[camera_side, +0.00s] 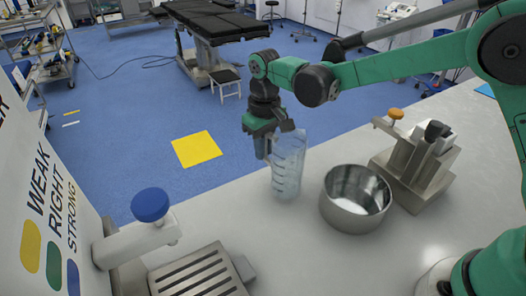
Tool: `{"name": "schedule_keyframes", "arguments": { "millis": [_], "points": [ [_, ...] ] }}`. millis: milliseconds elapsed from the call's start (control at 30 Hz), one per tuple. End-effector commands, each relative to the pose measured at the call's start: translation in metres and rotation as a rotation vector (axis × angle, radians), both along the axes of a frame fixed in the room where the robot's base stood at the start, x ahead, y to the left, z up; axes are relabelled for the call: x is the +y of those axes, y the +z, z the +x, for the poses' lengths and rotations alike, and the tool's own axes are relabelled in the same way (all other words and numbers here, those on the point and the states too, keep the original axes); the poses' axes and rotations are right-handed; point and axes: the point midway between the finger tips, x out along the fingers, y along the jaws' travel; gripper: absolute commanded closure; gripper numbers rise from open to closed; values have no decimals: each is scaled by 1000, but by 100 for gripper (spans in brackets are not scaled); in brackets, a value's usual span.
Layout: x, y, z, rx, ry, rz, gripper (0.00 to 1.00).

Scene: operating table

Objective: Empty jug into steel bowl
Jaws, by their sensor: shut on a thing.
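The clear jug (289,166) is upright with graduation marks on its side, near the far edge of the counter. My gripper (264,142) is shut on the jug at its upper left side, where the handle seems to be. The fingertips are small and partly hidden there. I cannot tell whether the jug's base touches the counter or hangs just above it. What is in the jug is not clear. The steel bowl (346,211) stands on the counter just right of the jug, apart from it. The inside that shows looks empty.
A steel device with an orange knob (396,114) stands close right of the bowl. A dispenser with a blue knob (150,205) and a slotted drain tray (197,275) are at the front left. The light counter (290,255) is clear in front of the jug and bowl.

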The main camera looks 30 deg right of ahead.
Motion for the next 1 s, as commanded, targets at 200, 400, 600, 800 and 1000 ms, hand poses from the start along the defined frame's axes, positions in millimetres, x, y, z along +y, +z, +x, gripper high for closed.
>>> {"name": "schedule_keyframes", "arguments": {
  "millis": [200, 400, 600, 800, 1000],
  "points": [
    [-1, 2, -1, -14, 0, 15, 100],
    [-4, 7, -4, -68, 0, 62, 100],
    [-7, 15, -8, -144, 0, 128, 100],
    [-12, 21, -13, -217, -1, 195, 100],
    [-17, 27, -19, -293, -1, 262, 100]
  ]
}}
